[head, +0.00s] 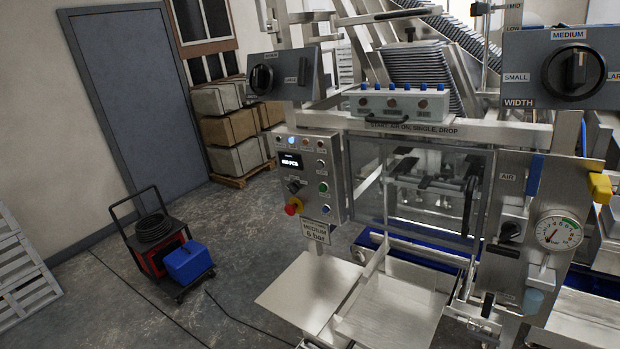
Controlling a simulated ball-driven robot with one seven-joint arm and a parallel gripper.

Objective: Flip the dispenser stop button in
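A steel control panel (310,176) is fixed to the left side of the machine in the head view. A red mushroom-shaped stop button (291,208) with a yellow part sits at its lower left; I cannot tell whether it is pressed in or out. Above it are a small lit display (291,161), a black switch, and several small buttons, including a green one (323,187). A grey dispenser box (398,106) with several blue-topped controls stands above the clear guard. Which button belongs to the dispenser is not readable. My gripper is not in view.
Flat metal plates (308,291) stick out below the panel. A gauge (558,233) and yellow part stand at right. A cart with a blue box (188,263) and a cable lie on the floor at left. Floor between cart and door (135,95) is clear.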

